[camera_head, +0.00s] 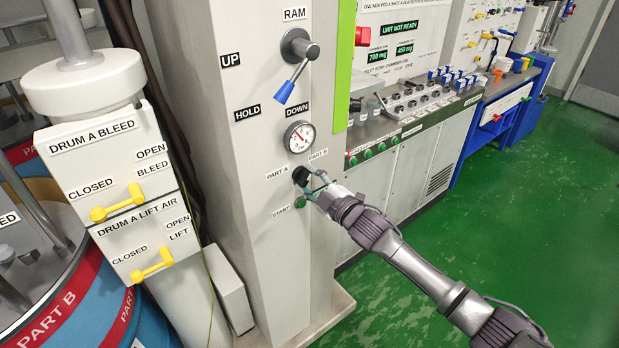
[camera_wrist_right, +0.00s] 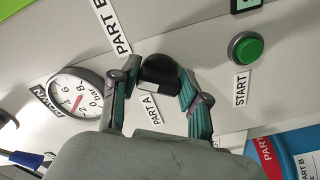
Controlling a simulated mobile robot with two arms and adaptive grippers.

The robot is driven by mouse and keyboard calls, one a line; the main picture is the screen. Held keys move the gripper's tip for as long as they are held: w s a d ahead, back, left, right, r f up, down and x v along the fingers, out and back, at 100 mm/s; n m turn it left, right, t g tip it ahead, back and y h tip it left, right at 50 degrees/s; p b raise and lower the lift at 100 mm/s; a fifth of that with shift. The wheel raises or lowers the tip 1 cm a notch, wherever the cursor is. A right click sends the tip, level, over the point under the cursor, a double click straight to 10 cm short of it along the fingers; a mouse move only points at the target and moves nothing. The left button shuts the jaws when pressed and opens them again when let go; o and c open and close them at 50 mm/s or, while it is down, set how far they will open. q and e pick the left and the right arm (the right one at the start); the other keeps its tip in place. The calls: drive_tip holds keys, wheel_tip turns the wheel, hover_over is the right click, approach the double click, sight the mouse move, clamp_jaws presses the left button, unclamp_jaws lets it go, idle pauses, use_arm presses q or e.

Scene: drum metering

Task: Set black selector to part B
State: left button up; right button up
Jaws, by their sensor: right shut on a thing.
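The black selector (camera_head: 300,175) is a small dark knob on the front of the grey column, below the pressure gauge. A PART A label (camera_head: 277,174) lies to its left and a PART B label (camera_head: 318,154) to its upper right. My right gripper (camera_head: 313,184) reaches it from the lower right and is shut on it. In the right wrist view the black selector (camera_wrist_right: 158,71) sits between the two fingers of the right gripper (camera_wrist_right: 158,82). Which label the selector points to I cannot tell. My left gripper is not in view.
A green START button (camera_head: 300,202) sits just below the selector. The gauge (camera_head: 298,136) and the blue-tipped RAM lever (camera_head: 290,82) are above. Yellow-handled drum valves (camera_head: 118,203) stand at left. A bench (camera_head: 395,130) runs behind; green floor is clear at right.

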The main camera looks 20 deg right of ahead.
drive_tip(key=shift+m, duration=1.1)
drive_tip(key=shift+f, duration=0.1)
drive_tip(key=o, duration=1.1)
drive_tip(key=shift+o, duration=0.2)
drive_tip(key=v, duration=1.2)
